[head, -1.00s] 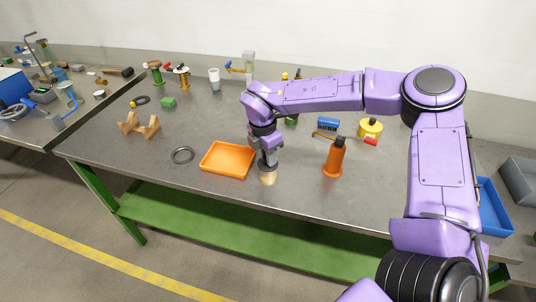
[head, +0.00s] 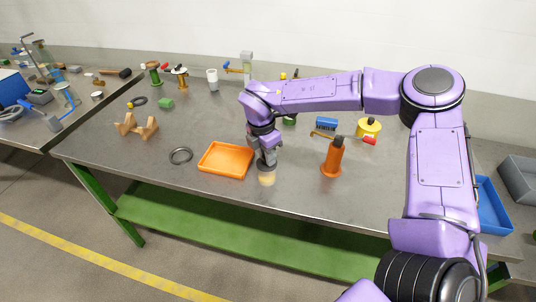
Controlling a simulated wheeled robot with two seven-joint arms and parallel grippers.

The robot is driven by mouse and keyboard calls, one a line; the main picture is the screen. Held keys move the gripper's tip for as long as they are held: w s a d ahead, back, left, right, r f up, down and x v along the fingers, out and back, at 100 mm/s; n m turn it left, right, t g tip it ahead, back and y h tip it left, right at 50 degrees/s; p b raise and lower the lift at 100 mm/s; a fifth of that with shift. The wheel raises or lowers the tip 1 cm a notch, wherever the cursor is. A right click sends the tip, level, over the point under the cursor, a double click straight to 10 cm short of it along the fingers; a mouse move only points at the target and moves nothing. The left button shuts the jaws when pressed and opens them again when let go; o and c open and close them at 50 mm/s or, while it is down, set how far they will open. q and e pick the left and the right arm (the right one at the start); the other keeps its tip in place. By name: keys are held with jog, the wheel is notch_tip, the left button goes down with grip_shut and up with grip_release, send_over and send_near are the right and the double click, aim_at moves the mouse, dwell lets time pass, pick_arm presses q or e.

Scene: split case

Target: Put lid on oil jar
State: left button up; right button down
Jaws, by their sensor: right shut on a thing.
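A small jar with pale yellow contents (head: 267,179) stands upright near the front edge of the table, just right of the orange tray. My right gripper (head: 267,158) points down directly above it and is shut on a dark grey round lid (head: 266,167). The lid is at the jar's top, over its mouth. I cannot tell whether it is seated or a little above the rim. My left gripper is not in view.
An orange tray (head: 226,161) lies just left of the jar. The table's front edge is close below the jar.

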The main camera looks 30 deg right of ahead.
dwell(0.3)
jog(key=shift+c, duration=1.9)
grip_release()
jog(key=shift+r+p, duration=2.2)
jog(key=shift+r, duration=1.3)
grip_shut()
jog(key=shift+f, duration=0.2)
